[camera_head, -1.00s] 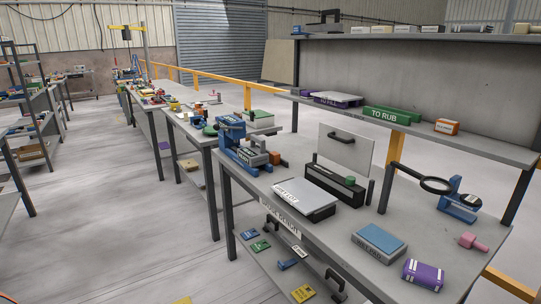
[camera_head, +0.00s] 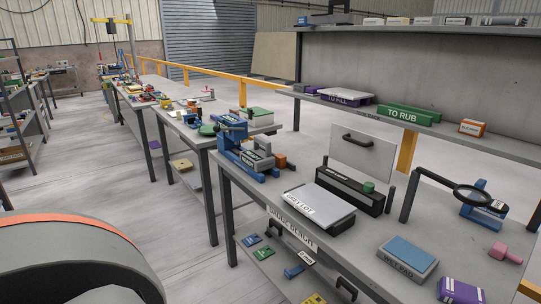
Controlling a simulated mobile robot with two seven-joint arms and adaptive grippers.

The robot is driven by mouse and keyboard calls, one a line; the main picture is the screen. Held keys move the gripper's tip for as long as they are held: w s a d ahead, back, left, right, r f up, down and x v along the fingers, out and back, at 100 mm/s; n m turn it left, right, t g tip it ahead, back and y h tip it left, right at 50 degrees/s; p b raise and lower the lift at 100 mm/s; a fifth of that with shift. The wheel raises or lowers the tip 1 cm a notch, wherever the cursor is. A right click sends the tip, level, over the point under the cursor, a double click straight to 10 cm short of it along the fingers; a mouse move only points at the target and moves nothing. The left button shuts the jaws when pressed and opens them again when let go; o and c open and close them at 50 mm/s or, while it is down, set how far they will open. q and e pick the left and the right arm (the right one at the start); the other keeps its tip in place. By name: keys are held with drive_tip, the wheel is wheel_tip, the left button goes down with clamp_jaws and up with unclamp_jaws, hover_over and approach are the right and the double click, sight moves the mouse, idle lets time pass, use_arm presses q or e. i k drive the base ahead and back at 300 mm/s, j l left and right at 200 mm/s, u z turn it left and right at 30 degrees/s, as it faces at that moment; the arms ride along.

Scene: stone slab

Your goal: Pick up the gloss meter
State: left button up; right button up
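No object in view carries a readable gloss meter label, so I cannot tell for certain which one it is. A blue device with a grey block (camera_head: 258,158) on its front, apparently marked READY, stands at the far left end of the near bench (camera_head: 372,222). A long black box (camera_head: 340,187) with a green knob stands behind the grey-topped case marked GRIT LOT (camera_head: 320,208). Part of my own arm, grey with an orange band, fills the lower left. Neither gripper is in view.
A blue WET PAD (camera_head: 408,256), a purple box (camera_head: 461,292), a pink piece (camera_head: 505,254) and a magnifier stand (camera_head: 482,205) occupy the bench's right part. A shelf above holds a green TO RUB box (camera_head: 408,115). Open floor (camera_head: 178,235) lies left of the bench.

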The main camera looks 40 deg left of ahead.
sight(259, 161)
drive_tip(key=j+z, duration=0.3)
drive_tip(key=j, duration=0.65)
drive_tip(key=j+z, duration=0.1)
drive_tip(key=j, duration=0.85)
drive_tip(key=k+j, duration=0.15)
drive_tip(key=j, duration=0.8)
drive_tip(key=i+z, duration=0.05)
